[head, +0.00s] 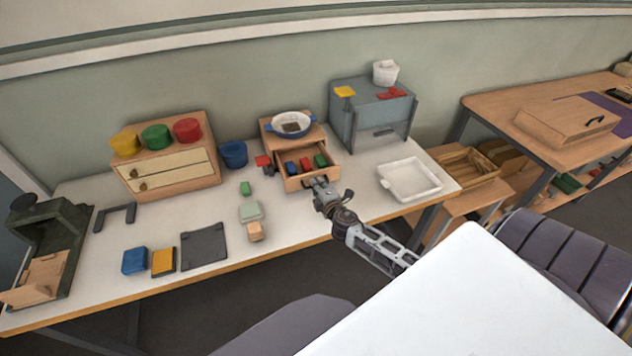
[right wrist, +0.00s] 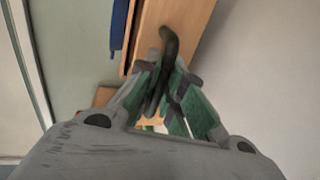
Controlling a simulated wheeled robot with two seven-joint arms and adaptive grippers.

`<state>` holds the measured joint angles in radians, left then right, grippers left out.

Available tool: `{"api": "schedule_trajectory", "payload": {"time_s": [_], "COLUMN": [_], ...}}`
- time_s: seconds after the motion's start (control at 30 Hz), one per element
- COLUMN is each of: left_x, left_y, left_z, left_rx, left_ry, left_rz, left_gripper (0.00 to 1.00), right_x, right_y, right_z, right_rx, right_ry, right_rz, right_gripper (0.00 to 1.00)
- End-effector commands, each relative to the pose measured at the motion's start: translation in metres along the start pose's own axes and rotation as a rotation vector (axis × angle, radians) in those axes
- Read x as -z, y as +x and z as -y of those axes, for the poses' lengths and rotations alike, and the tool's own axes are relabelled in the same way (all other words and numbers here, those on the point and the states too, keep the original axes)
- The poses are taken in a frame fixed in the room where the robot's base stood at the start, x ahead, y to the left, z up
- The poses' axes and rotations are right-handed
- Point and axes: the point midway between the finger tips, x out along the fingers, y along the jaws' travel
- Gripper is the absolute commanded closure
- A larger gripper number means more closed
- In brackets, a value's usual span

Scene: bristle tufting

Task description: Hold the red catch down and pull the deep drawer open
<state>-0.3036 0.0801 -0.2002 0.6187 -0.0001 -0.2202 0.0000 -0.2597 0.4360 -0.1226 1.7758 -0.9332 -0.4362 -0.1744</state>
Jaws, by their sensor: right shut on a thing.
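The small wooden cabinet (head: 277,130) stands near the back middle of the white table. Its deep drawer (head: 297,184) sticks out of the front, open, with blue, red and green blocks inside. The red catch (head: 262,161) shows at the cabinet's left side; I cannot tell whether it is pressed down. My right gripper (head: 318,183) is at the drawer's front, shut on the dark handle, which shows in the right wrist view (right wrist: 168,42) between the green-padded fingers. My left gripper is in neither view.
A blue and white bowl (head: 291,123) sits on the cabinet. A blue cup (head: 233,154) stands to its left and a grey box (head: 362,125) to its right. A white tray (head: 409,179) lies right of the drawer. A small green block and a pale-green-topped item lie to the left.

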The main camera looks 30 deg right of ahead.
Motion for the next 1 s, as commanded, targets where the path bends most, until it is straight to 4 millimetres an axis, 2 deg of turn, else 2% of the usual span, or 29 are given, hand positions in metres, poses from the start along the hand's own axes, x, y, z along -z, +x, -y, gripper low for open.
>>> {"api": "schedule_trajectory", "payload": {"time_s": [0.17, 0.33, 0.37, 0.53, 1.0], "left_x": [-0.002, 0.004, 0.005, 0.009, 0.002], "left_y": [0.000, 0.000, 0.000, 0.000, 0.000], "left_z": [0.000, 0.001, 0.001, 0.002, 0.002], "left_rx": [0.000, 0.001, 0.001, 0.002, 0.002], "left_ry": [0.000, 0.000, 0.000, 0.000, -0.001], "left_rz": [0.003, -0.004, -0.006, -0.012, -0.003], "left_gripper": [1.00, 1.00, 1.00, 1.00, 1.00], "right_x": [0.001, 0.001, 0.001, 0.000, 0.000], "right_y": [-0.002, -0.002, -0.002, -0.002, -0.004], "right_z": [0.000, 0.000, 0.000, -0.001, -0.001], "right_rx": [-0.001, -0.001, -0.001, -0.002, -0.002], "right_ry": [0.000, 0.000, 0.000, 0.000, 0.000], "right_rz": [-0.002, -0.002, -0.002, -0.001, 0.000], "right_gripper": [1.00, 1.00, 0.89, 0.68, 0.68]}}
